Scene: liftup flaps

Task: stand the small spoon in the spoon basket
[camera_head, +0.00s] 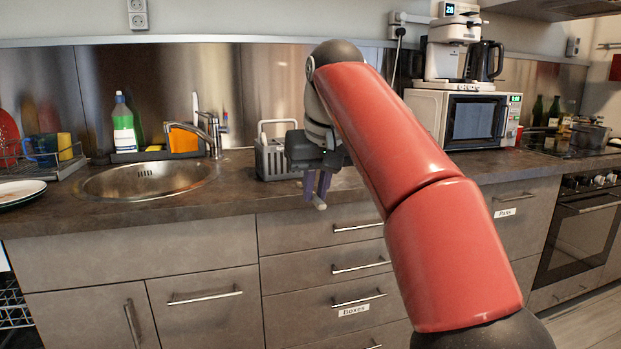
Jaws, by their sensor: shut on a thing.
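The spoon basket (274,162) is grey with a pale raised handle.
The sink (146,179) with its faucet (211,134) lies left of the basket. A dish rack (45,158) and plates (20,192) are at far left. A microwave (462,118) carrying a coffee machine (452,48) stands at right, behind my arm.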

